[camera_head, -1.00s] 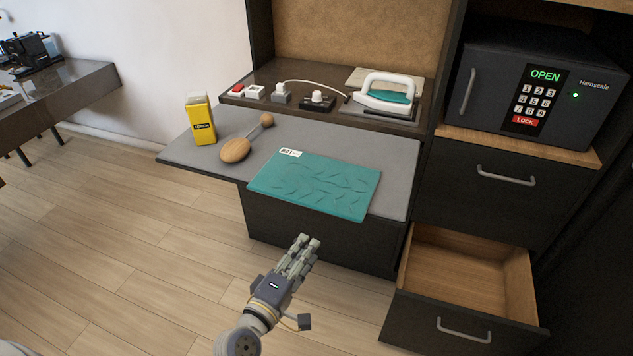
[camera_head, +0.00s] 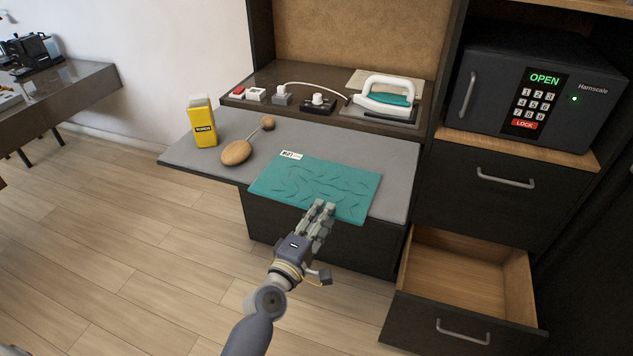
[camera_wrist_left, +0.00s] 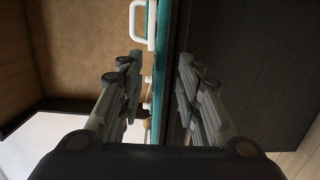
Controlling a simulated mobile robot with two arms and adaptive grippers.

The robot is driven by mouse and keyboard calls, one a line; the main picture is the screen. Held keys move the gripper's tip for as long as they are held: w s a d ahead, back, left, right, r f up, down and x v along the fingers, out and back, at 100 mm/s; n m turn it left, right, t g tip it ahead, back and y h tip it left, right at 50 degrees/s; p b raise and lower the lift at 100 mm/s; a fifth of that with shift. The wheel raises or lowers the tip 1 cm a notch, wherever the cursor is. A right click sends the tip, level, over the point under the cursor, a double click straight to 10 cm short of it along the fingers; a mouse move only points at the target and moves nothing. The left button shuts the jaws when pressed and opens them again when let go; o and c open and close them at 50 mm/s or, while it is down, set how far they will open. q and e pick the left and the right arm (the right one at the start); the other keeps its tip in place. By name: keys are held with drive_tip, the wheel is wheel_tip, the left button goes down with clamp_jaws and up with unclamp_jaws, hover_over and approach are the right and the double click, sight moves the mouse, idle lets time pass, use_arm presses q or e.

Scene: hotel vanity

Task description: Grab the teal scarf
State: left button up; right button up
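The teal scarf (camera_head: 308,180) lies flat on the grey pull-out surface, with wrinkles and a white tag at its far left corner. Its front edge reaches the edge of the surface. My left gripper (camera_head: 321,211) is at the scarf's front edge, and its fingertips overlap the scarf in the head view. In the left wrist view, the gripper (camera_wrist_left: 161,62) has its fingers apart. The scarf shows there edge-on as a thin teal strip (camera_wrist_left: 159,80) between them. I cannot tell whether the fingers touch it. My right gripper is not in view.
An iron (camera_head: 389,97) sits on the shelf behind. An open, empty drawer (camera_head: 465,275) juts out at lower right.

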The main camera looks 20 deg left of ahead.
use_arm(q)
drive_tip(key=shift+w+d, duration=0.15)
drive_tip(key=shift+w, duration=0.9)
clamp_jaws()
